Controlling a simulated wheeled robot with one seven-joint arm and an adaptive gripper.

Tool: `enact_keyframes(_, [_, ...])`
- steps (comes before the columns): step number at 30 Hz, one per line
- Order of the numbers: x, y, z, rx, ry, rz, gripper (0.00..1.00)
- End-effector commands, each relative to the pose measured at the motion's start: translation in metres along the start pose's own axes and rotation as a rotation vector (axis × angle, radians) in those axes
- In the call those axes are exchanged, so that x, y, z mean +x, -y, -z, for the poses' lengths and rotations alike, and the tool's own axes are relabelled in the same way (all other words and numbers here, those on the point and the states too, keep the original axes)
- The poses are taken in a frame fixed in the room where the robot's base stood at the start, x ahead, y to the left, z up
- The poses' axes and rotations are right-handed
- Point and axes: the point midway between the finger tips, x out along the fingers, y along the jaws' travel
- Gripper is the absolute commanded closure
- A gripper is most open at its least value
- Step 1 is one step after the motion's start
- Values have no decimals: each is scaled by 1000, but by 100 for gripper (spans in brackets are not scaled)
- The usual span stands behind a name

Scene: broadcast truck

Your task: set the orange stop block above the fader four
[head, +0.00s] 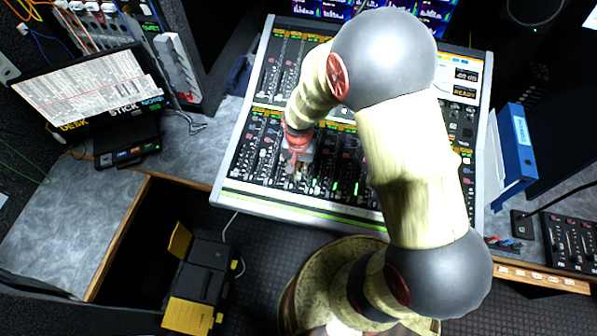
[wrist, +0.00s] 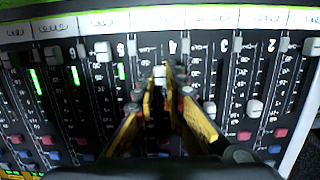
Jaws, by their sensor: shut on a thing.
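My gripper (wrist: 162,88) points down at the fader panel of the mixing console (head: 228,190). Its yellow fingers are closed in around a pale fader cap (wrist: 160,73) in the wrist view. The cap sits in a slot below a label that looks like a 4, though the marks are small and upside down. In the head view my gripper (head: 297,160) is over the left part of the console's lower fader bank, partly hidden by my wrist. I cannot make out the orange stop block in either view.
Other fader caps stand close by on both sides, one at the right (wrist: 254,108) and one at the left (wrist: 103,51). A blue binder (head: 515,145) stands right of the console.

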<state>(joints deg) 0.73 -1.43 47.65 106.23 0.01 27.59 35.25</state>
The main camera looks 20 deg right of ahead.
Motion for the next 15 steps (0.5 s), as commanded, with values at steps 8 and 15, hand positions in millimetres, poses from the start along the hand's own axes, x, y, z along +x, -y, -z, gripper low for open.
enact_keyframes(8, [-1,0,2,0,-1,1,87])
enact_keyframes(15, [-1,0,1,0,-1,1,74])
